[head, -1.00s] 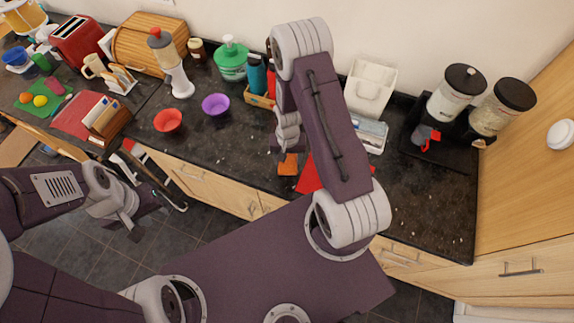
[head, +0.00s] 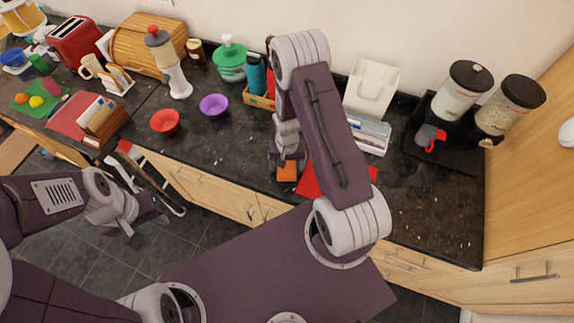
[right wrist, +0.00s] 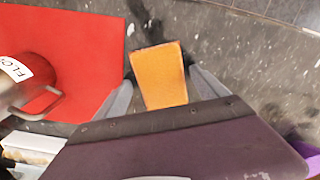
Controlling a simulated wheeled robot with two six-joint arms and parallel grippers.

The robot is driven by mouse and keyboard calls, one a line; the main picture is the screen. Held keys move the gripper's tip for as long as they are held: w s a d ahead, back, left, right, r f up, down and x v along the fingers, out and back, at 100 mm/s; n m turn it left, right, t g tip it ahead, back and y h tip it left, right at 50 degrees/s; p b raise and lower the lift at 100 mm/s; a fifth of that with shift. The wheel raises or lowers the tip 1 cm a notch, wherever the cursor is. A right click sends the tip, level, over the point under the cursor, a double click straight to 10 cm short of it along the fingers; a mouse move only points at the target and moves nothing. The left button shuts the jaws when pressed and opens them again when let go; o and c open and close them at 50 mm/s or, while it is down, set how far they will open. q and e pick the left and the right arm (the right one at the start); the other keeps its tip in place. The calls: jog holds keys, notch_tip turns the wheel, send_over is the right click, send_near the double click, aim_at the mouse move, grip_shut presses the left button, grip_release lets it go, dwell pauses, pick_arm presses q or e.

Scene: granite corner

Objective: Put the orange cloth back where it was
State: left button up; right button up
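The orange cloth (head: 287,171) is a small flat piece on the dark counter near its front edge, left of a red mat (head: 311,183). In the right wrist view the cloth (right wrist: 160,75) lies between the two fingers of my right gripper (right wrist: 160,78), with narrow gaps at its sides. That gripper looks open, low over the counter. In the head view my right gripper (head: 287,158) is partly hidden by its own arm. My left gripper (head: 148,222) hangs empty in front of the cabinets, its fingers apparently apart.
A purple bowl (head: 214,105) and a red bowl (head: 165,121) stand left of my right arm. The counter at the right front (head: 430,205) is clear.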

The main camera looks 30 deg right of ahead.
aim_at(287, 167)
jog(key=shift+r, duration=0.1)
jog(key=shift+w+r, duration=0.15)
jog(key=shift+r, duration=0.05)
notch_tip(287, 167, up, 12)
jog(key=b, duration=0.2)
jog(key=s+a+r+n+t, duration=0.1)
jog(key=s+a+r+n, duration=0.45)
jog(key=s, duration=0.35)
notch_tip(287, 167, down, 7)
jog(key=b, duration=0.7)
jog(key=shift+w+d+f, duration=0.15)
jog(key=shift+w+d, duration=0.1)
jog(key=shift+d, duration=0.1)
